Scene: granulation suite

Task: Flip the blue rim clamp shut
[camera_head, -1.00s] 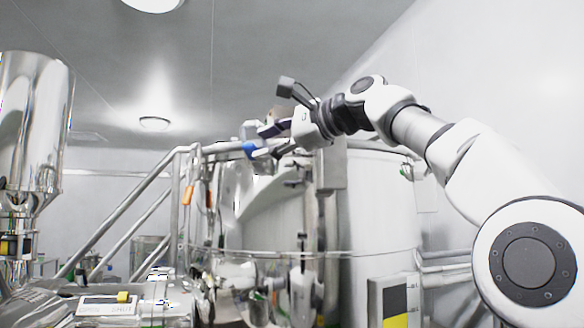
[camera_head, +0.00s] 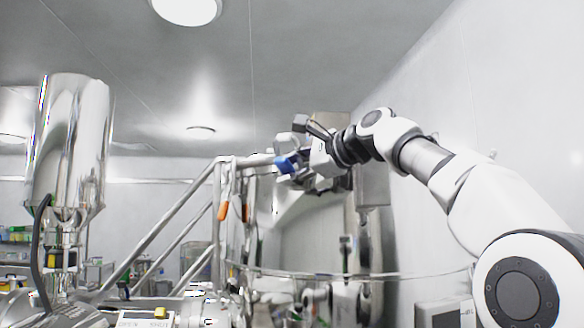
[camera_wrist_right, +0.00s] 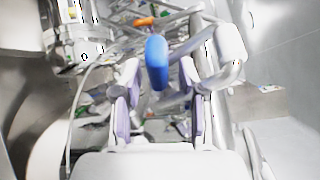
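The blue rim clamp (camera_head: 286,162) shows as a small blue piece at the upper rim of the large steel vessel (camera_head: 310,235) in the head view. In the right wrist view the blue clamp (camera_wrist_right: 157,62) stands out just ahead, in line with the gap between my fingers. My right gripper (camera_head: 303,160) is right beside the clamp in the head view. In the wrist view its two purple-padded fingers (camera_wrist_right: 158,85) are spread apart, with nothing held between them. I cannot tell whether a finger touches the clamp. My left gripper is in neither view.
Steel handrails (camera_head: 165,235) slope up left of the vessel, with an orange-handled item (camera_head: 223,211) hanging nearby. A polished hopper (camera_head: 72,150) stands at far left. A plain wall (camera_head: 500,90) is at right. Open air lies above the vessel.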

